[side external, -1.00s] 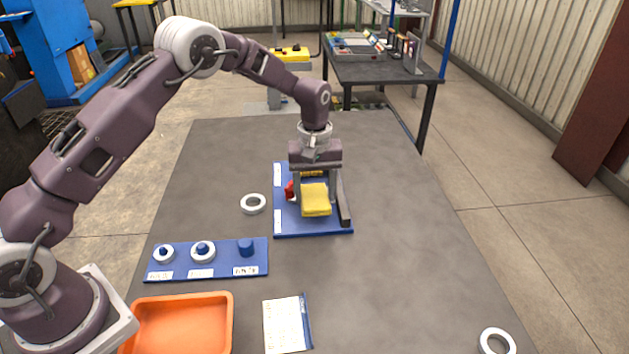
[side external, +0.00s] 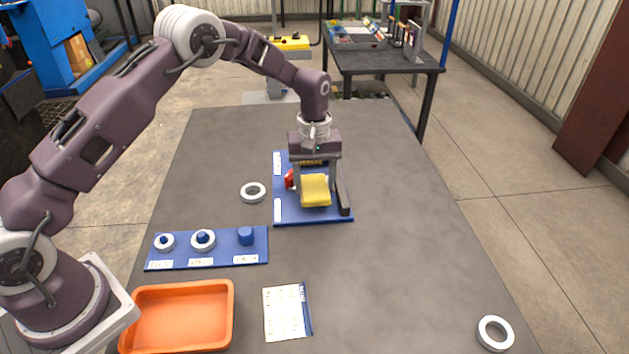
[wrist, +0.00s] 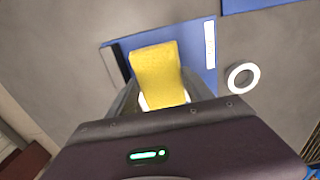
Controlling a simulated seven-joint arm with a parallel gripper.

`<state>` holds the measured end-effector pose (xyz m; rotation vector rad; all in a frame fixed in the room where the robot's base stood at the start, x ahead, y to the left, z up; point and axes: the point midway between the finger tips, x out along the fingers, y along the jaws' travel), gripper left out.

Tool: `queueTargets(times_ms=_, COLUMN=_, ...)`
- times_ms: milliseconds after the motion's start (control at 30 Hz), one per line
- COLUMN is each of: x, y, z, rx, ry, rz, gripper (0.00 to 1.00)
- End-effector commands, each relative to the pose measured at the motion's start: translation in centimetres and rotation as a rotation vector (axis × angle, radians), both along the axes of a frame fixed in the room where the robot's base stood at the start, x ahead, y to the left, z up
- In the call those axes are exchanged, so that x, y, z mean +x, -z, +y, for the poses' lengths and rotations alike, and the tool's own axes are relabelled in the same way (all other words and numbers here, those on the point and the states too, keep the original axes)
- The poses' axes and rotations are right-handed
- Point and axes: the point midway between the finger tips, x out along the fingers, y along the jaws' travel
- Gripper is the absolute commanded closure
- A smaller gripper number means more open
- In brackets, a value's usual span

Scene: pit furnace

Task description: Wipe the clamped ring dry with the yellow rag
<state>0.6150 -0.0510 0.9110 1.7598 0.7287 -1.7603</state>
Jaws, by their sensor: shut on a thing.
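My gripper (side external: 315,188) is shut on the yellow rag (side external: 315,191), low over the blue clamp plate (side external: 290,214). In the wrist view the folded rag (wrist: 158,75) sticks out beyond the fingers. A pale curved edge, seemingly the clamped ring (wrist: 144,103), shows just under the rag. The rest of that ring is hidden by rag and gripper, so I cannot tell whether the rag touches it. A red part (side external: 289,179) on the plate stands left of the fingers, and a dark bar (side external: 343,196) lies right of them.
A loose pale ring (side external: 253,192) lies left of the plate, another (side external: 495,333) at front right. A blue peg board (side external: 215,260) carries two rings. An orange tray (side external: 228,315) and a printed sheet (side external: 286,312) are in front. The table's right side is mostly clear.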

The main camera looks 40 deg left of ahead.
Motion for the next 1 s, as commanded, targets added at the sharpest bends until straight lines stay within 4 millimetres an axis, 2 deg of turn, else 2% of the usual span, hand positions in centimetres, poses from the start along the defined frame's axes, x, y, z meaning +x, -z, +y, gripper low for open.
queueTargets(times_ms=667, x=0.0, y=0.7, z=0.0, rx=0.000, ry=0.000, rz=-0.001, gripper=0.73)
queueTargets(times_ms=1000, x=1.0, y=0.7, z=1.0, rx=0.001, ry=-0.002, rz=-0.001, gripper=0.73)
